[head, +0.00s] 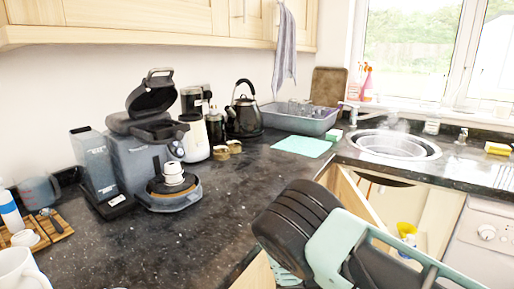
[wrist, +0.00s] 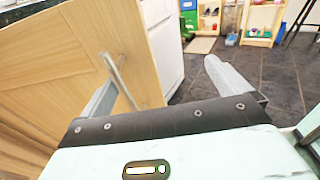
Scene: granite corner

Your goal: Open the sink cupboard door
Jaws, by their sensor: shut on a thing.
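The sink cupboard door (head: 357,201), pale wood, stands swung out from its frame under the sink in the head view. The open cupboard interior (head: 388,215) shows beside it. In the wrist view the door's wooden face (wrist: 75,65) fills the left side, with its slim metal bar handle (wrist: 122,83) against the left finger. My gripper (wrist: 165,82) is at the handle and shut on it, though its two grey fingers look well apart. In the head view my dark and mint-green arm covers the lower part of the door, and the fingertips are hidden.
A yellow item (head: 406,229) sits inside the cupboard. A white appliance (head: 484,240) stands right of the opening. The sink (head: 395,145) is set in the dark counter (head: 240,190) above. Dark floor (wrist: 285,70) lies open beyond my gripper, with low wooden shelves (wrist: 262,22) farther off.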

